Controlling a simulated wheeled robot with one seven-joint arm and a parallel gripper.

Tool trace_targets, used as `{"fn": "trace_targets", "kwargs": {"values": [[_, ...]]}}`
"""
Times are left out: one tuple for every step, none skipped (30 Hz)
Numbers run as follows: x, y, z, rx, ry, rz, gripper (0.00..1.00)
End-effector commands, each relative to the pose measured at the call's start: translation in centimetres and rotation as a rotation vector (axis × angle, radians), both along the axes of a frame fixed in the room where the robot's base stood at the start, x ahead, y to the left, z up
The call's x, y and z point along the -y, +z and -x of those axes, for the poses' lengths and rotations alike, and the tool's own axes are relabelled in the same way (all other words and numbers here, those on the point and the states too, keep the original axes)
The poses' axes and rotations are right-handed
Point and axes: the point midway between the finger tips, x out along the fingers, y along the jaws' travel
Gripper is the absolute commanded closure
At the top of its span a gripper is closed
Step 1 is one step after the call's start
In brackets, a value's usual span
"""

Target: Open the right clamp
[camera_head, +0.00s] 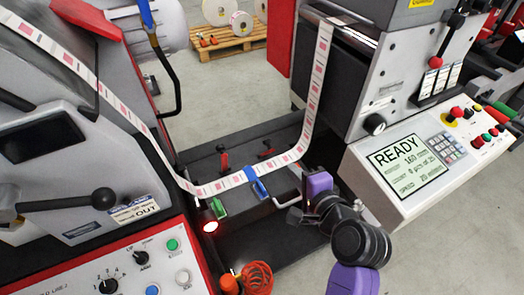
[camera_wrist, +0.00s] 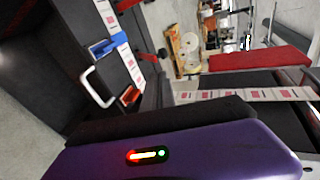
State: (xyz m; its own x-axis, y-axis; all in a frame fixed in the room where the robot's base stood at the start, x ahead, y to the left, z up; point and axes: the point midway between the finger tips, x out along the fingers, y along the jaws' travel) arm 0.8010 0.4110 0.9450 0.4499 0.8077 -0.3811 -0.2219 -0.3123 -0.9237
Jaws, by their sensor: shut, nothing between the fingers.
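A blue clamp (camera_head: 257,185) sits at the front edge of the dark splice table, with the printed label web passing at it. It is the right one of two coloured clamps; a green clamp (camera_head: 218,208) is to its left. In the wrist view the blue clamp (camera_wrist: 108,46) lies across the web at upper left. I cannot tell for sure whether it is open or shut. My gripper (camera_head: 294,214) is shut and empty, to the right of the blue clamp and apart from it, close to a white handle (camera_head: 287,199).
The white handle (camera_wrist: 95,88) also shows in the wrist view. Two red levers (camera_head: 224,160) (camera_head: 265,149) stand on the table behind the web. The label web (camera_head: 318,80) rises at right beside the grey machine. A READY console (camera_head: 420,165) stands right of my arm.

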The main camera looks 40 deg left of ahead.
Motion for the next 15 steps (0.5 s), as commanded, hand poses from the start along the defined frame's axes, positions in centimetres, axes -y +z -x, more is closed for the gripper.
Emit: {"fn": "trace_targets", "kwargs": {"values": [[0.0, -0.3, 0.1, 0.015, 0.015, 0.018, 1.0], [-0.1, -0.3, 0.1, 0.022, 0.021, 0.023, 1.0], [-0.2, -0.4, 0.1, 0.028, 0.025, 0.028, 1.0], [-0.4, -0.4, 0.0, 0.032, 0.026, 0.029, 1.0], [-0.5, -0.5, -0.1, 0.033, 0.027, 0.029, 1.0], [-0.9, -0.6, -0.2, 0.033, 0.026, 0.028, 1.0], [-1.2, -0.7, -0.4, 0.032, 0.026, 0.027, 1.0], [-1.5, -0.9, -0.6, 0.031, 0.027, 0.027, 1.0], [-2.0, -1.1, -0.8, 0.03, 0.027, 0.027, 1.0], [-2.5, -1.3, -1.0, 0.03, 0.027, 0.027, 1.0], [-2.9, -1.5, -1.3, 0.03, 0.027, 0.025, 1.0], [-3.6, -1.8, -1.6, 0.029, 0.028, 0.026, 1.0], [-4.1, -2.0, -1.8, 0.03, 0.028, 0.024, 1.0], [-4.5, -2.2, -2.1, 0.029, 0.028, 0.025, 1.0], [-5.0, -2.5, -2.4, 0.028, 0.026, 0.024, 1.0]]}}
